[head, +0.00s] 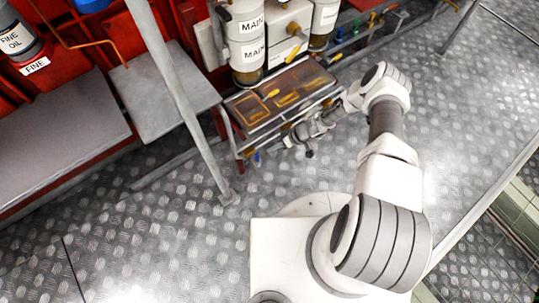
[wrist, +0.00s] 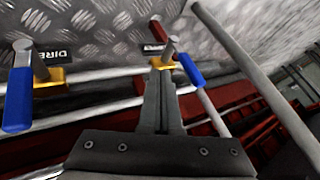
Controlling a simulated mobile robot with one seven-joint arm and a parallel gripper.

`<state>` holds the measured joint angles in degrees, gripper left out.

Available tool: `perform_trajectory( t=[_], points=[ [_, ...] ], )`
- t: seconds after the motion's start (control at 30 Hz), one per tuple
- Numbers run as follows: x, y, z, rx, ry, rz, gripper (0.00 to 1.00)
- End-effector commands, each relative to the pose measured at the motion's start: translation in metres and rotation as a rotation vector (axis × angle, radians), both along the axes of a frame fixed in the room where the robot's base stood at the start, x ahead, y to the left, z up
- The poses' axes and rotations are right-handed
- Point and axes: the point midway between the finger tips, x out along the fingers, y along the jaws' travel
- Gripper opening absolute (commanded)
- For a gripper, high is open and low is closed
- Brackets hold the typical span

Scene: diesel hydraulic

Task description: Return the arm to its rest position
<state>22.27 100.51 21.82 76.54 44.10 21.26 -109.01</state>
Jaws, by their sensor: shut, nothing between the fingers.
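My white and grey arm (head: 388,180) reaches forward from my base and bends back left at its elbow. My gripper (head: 287,142) is at the front of a metal tray unit, small and partly hard to make out in the head view. In the wrist view my gripper's dark fingers (wrist: 161,72) are together, with nothing between them. Their tips are close to a valve with a brass body and a blue handle (wrist: 190,69). I cannot tell whether they touch it.
Another blue-handled valve (wrist: 18,95) is left of the fingers, on grey pipes. A tray unit (head: 243,145) with yellow-edged items stands below the white MAIN cylinders (head: 247,30). A grey post (head: 180,90) rises at left. The patterned metal floor (head: 470,95) is clear at right.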

Motion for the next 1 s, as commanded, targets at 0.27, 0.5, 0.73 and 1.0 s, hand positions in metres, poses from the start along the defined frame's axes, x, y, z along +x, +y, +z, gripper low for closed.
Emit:
perform_trajectory(
  t=[0.27,0.5,0.73,1.0],
  points=[
    [-0.007,-0.038,0.062,-0.001,-0.001,-0.006,0.00],
    [-0.010,-0.052,0.080,-0.004,-0.002,-0.005,0.00],
    [-0.011,-0.054,0.081,-0.004,-0.001,-0.005,0.00],
    [0.006,-0.063,0.112,-0.032,-0.007,0.007,0.00]
  ],
)
